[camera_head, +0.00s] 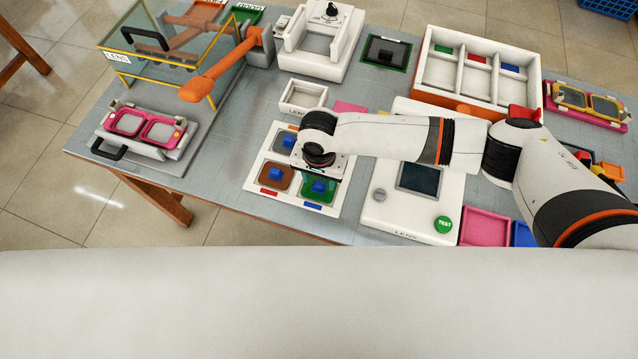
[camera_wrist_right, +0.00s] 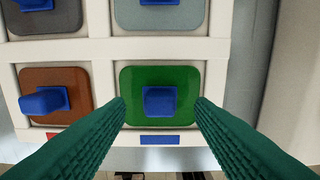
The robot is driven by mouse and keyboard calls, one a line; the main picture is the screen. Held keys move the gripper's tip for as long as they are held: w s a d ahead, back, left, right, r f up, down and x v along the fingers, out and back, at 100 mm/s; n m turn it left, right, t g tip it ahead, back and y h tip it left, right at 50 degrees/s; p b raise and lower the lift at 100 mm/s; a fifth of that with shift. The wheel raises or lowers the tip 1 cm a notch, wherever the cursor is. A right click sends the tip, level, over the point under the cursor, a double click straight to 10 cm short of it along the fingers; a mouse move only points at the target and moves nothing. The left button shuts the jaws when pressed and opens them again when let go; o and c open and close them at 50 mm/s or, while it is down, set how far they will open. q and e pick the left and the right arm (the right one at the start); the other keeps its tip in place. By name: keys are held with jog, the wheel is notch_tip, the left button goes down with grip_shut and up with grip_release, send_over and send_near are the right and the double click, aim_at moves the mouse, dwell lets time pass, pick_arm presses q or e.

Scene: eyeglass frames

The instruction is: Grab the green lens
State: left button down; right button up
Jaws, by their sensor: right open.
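The green lens (camera_head: 319,188) lies in the near right compartment of a white lens tray (camera_head: 256,171) and has a blue knob on top. In the right wrist view the green lens (camera_wrist_right: 185,78) shows whole, with its blue knob (camera_wrist_right: 160,101) in the middle. My right gripper (camera_wrist_right: 160,106) is open, its two green fingers to either side of the knob and apart from it. In the head view the wrist of my right arm is over the tray and hides part of it. My left gripper is not in view.
A brown lens (camera_wrist_right: 57,92) with a blue knob sits left of the green one, and greyish lenses lie in the far compartments. A white tester (camera_head: 380,212) with a green button stands right of the tray. A small white box (camera_head: 303,95) stands behind it.

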aim_at(319, 183)
jog(key=shift+f, duration=0.65)
jog(key=c, duration=1.1)
jog(key=shift+o, duration=0.2)
jog(key=shift+r, duration=0.1)
notch_tip(319, 183, up, 10)
jog(key=shift+b, duration=0.35)
